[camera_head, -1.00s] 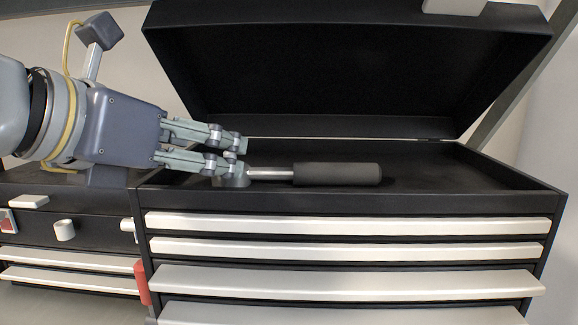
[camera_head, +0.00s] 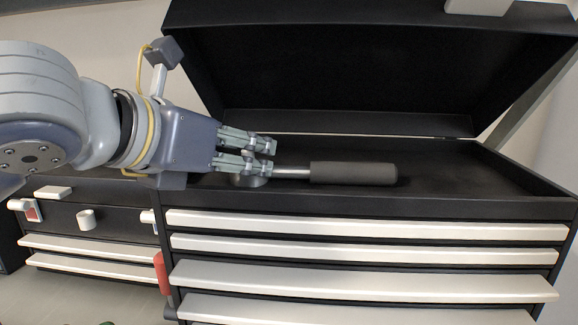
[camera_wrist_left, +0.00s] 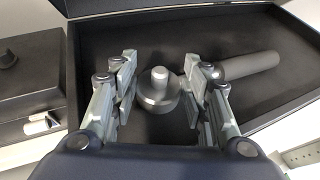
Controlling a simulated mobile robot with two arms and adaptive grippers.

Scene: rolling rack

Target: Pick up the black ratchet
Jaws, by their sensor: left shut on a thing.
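The black ratchet (camera_head: 352,173) lies in the open top tray of the tool chest, with its thick dark handle to the right and its round metal head to the left. My left gripper (camera_head: 266,156) comes in from the left, at the ratchet head. In the left wrist view, the fingers (camera_wrist_left: 162,72) stand on either side of the round grey head (camera_wrist_left: 158,92), and the handle (camera_wrist_left: 247,66) runs off to the upper right. The gripper is shut on the ratchet, which still appears to lie on the tray floor. My right gripper is not in view.
The black tool chest (camera_head: 480,208) has a raised lid (camera_head: 350,75) behind the tray and several white-fronted drawers below. The tray's right part is clear. A lower black cabinet (camera_head: 110,212) stands at the left, and a red object (camera_head: 161,272) hangs at the chest's left side.

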